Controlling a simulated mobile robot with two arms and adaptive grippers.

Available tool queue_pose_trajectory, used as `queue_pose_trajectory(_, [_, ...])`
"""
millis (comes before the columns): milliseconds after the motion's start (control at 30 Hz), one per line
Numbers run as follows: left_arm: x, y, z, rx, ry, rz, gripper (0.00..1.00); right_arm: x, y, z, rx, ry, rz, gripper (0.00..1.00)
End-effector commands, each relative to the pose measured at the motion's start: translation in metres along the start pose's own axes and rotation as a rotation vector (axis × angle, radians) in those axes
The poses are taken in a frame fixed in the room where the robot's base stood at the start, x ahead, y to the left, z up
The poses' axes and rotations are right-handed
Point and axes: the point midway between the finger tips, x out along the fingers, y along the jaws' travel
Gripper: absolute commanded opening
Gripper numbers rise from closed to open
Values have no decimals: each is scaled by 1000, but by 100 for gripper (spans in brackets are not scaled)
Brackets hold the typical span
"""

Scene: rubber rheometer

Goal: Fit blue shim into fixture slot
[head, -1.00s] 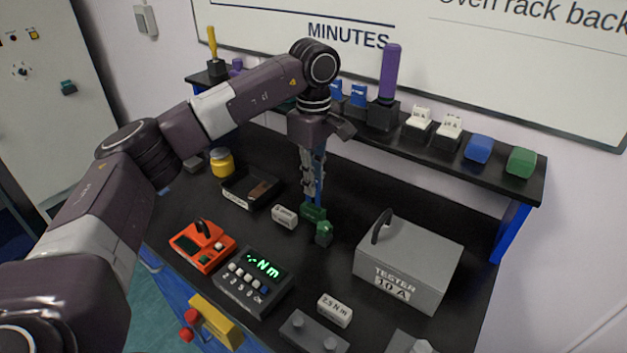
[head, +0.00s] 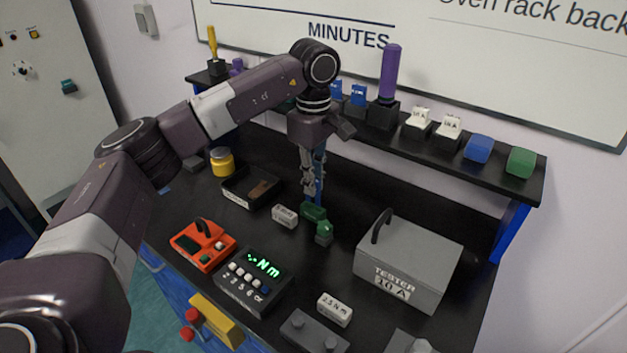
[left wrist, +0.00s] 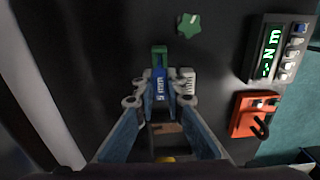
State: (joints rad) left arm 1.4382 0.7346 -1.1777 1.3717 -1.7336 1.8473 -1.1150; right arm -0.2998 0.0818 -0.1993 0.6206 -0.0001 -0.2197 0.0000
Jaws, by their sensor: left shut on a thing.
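My left gripper (head: 312,190) points down over the bench and is shut on the blue shim (left wrist: 160,84), a narrow strip with white "5 mm" lettering. A sliver of the shim (head: 319,188) shows between the fingers in the head view. The green fixture (head: 311,211) lies directly below; in the left wrist view the fixture (left wrist: 159,56) shows just beyond the shim's end. I cannot tell whether the shim touches the fixture or has entered its slot. A green star knob (left wrist: 189,25) sits in front of the fixture. My right gripper is not in view.
A white block (head: 285,216) stands close left of the fixture. A black tray (head: 236,199) is behind it, the display box (head: 250,284) and red device (head: 198,252) are nearer. The grey tester (head: 425,262) stands to the right. A shelf (head: 452,157) runs along the back.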

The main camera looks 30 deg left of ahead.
Motion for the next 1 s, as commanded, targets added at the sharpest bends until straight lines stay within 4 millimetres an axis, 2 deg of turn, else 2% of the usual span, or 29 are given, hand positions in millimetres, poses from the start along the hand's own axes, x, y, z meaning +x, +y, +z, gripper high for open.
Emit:
queue_pose_trajectory(633, [0,0,0,0,0,0,0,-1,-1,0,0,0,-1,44])
queue_pose_trajectory(1000, [8,0,0,0,0,0,0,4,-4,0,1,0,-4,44])
